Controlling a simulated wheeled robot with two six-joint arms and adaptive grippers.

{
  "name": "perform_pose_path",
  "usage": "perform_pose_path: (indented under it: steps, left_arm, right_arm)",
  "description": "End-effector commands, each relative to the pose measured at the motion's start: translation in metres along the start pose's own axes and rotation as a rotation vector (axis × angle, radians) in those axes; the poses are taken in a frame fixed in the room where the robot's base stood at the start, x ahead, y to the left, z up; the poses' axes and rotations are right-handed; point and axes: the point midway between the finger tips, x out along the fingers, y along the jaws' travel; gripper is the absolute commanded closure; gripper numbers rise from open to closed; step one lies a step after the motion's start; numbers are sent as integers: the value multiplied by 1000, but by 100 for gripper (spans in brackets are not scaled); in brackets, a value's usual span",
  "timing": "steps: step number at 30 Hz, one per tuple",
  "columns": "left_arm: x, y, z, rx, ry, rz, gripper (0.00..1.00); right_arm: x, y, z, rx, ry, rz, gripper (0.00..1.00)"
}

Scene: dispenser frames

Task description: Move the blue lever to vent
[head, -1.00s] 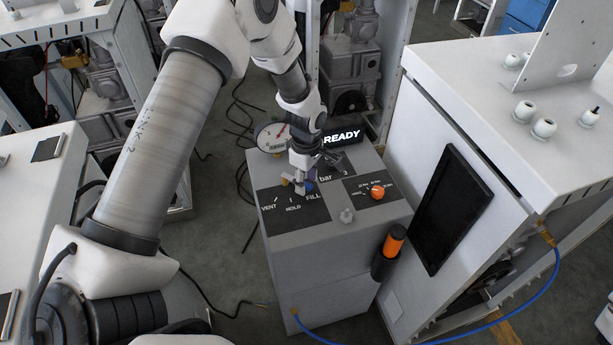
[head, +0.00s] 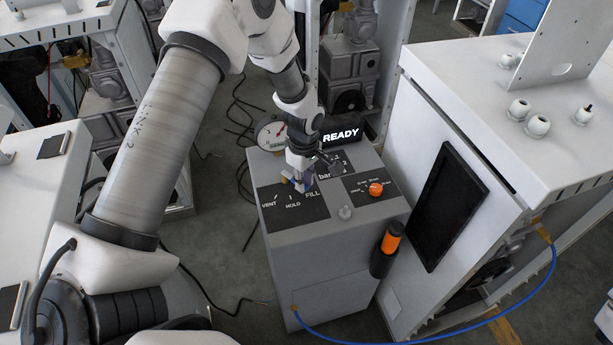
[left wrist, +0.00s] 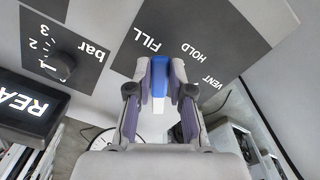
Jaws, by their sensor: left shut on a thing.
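The blue lever (left wrist: 159,77) shows in the left wrist view between my left gripper's fingers (left wrist: 160,92), near the FILL label. My left gripper (head: 302,183) is shut on it, above the dark panel (head: 290,207) marked VENT, HOLD and FILL on top of the grey dispenser box. The same panel shows in the left wrist view (left wrist: 228,38). In the head view the gripper covers most of the lever, and its pivot is hidden. The VENT label is at the panel's left in the head view. My right gripper is not in view.
An orange knob (head: 376,189) and a small grey knob (head: 345,212) are on the box top. A black READY display (head: 341,136) and a round gauge (head: 271,135) stand behind. A black dial (left wrist: 60,66) is near the gripper. A white cabinet (head: 430,130) stands right.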

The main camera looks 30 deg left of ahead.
Motion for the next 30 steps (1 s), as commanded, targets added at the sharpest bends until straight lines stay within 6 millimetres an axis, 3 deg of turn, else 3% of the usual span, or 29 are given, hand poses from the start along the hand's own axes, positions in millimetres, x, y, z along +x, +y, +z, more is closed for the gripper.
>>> perform_pose_path:
  steps: [14, 30]
  left_arm:
    - [2, -32, -6, 421, -5, -8, 100]
    - [2, -59, -28, 929, -6, -5, 100]
  right_arm:
    - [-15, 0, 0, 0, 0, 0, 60]
    - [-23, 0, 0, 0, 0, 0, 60]
